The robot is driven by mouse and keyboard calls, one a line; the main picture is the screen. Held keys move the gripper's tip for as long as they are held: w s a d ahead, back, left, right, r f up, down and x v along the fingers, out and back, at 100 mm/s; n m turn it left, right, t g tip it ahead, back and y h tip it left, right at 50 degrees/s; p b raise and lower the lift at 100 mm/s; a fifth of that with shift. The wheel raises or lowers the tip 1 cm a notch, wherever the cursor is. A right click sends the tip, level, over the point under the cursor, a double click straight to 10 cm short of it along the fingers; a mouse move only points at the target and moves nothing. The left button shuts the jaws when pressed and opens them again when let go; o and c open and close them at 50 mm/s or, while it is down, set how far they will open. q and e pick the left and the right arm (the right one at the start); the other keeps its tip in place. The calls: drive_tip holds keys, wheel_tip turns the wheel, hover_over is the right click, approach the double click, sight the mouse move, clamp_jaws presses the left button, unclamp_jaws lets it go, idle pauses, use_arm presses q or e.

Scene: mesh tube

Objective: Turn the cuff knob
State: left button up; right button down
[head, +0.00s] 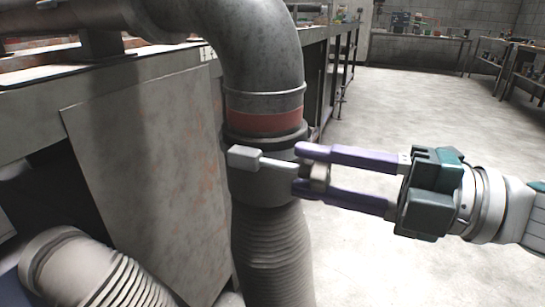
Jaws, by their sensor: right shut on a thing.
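A dark grey cuff (262,190) wraps the vertical pipe, just above a ribbed grey hose (272,255). A small brownish-grey knob (319,176) sits at the right side of the cuff. A light grey block with a pale rod (245,158) lies across the cuff's front, its rod reaching toward the knob. My right gripper (303,169) comes in from the right, with purple fingers above and below the knob. It is shut on the knob, and the fingers partly hide it. My left gripper is not in view.
A thick grey pipe (262,55) with a red band (264,121) bends down into the cuff. A workbench with a worn panel (150,170) stands close on the left. A second ribbed hose end (85,275) lies at lower left. Open concrete floor (420,105) is at right.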

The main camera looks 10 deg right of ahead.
drive_tip(key=shift+n+b, duration=0.35)
drive_tip(key=shift+n, duration=1.25)
drive_tip(key=shift+c, duration=2.3)
unclamp_jaws()
drive_tip(key=shift+d, duration=0.1)
drive_tip(key=v, duration=0.9)
drive_tip(key=shift+s+d, duration=0.25)
drive_tip(key=shift+s, duration=0.05)
